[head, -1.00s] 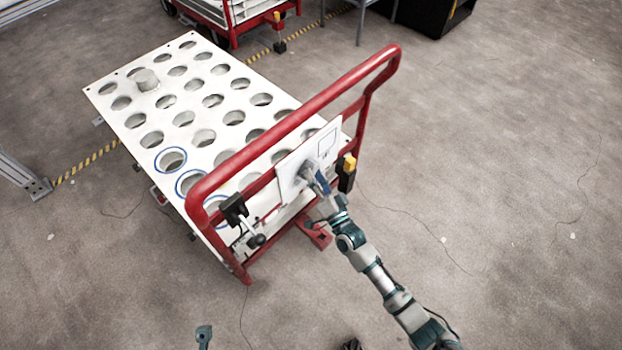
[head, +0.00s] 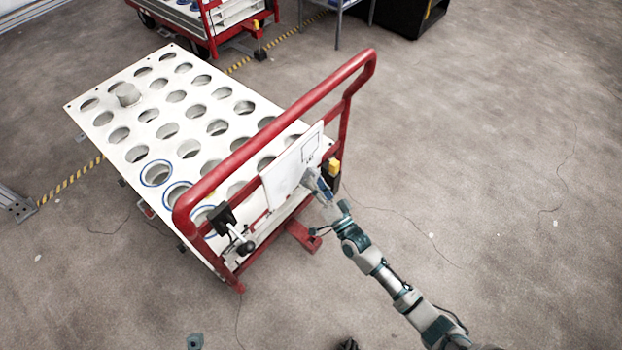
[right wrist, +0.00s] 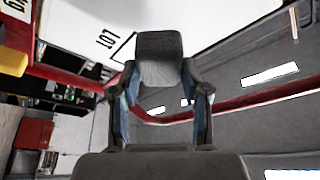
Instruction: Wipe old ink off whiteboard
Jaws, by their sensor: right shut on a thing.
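The whiteboard (head: 284,178) is a small white panel fixed to the red handle frame of a cart. A drawn black outline (head: 311,150) with small lettering shows near its right side. The board (right wrist: 215,18) and part of the lettering also show in the right wrist view. My right gripper (head: 318,184) is at the board's lower right edge. It is shut on a dark grey eraser-like block (right wrist: 158,62), which sits between its blue-sided fingers. I cannot tell whether the block touches the board. My left gripper is not in view.
The cart's white top (head: 140,115) has rows of round holes, with a grey cylinder (head: 127,95) in one. The red handle (head: 275,125) rises around the board. A black clamp (head: 224,218) and a yellow-topped part (head: 334,167) flank it. Floor at the right is open.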

